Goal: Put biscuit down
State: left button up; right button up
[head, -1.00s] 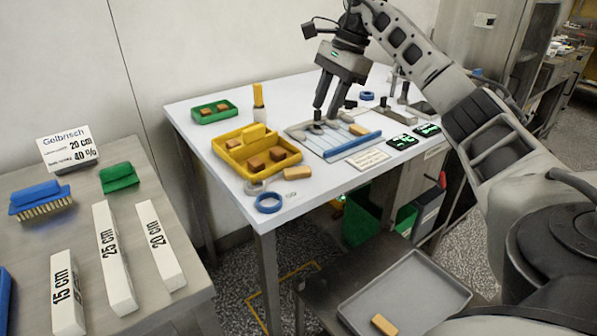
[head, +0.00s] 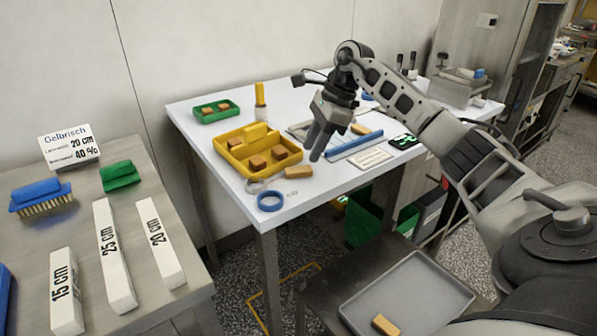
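A tan biscuit (head: 298,173) lies on the white table near its front edge, right of the yellow tray. Another tan biscuit (head: 360,129) lies on the flat mesh panel behind a blue bar (head: 353,144). A third (head: 385,324) lies in the grey tray (head: 420,283) at the lower right. My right gripper (head: 315,152) points down over the table, just behind and right of the front biscuit. Its fingers overlap in this view, so their gap is unclear. I see no biscuit between them. My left gripper is out of view.
The yellow tray (head: 228,158) holds brown blocks; a green tray (head: 199,117) stands behind it. A blue ring (head: 270,201) lies at the table's front corner. A white card (head: 370,158) and a dark display (head: 404,141) lie on the right.

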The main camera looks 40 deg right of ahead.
aim_at(303, 168)
jog(key=x, duration=0.4)
jog(key=shift+f, duration=0.25)
jog(key=c, duration=0.5)
jog(key=shift+c, duration=0.2)
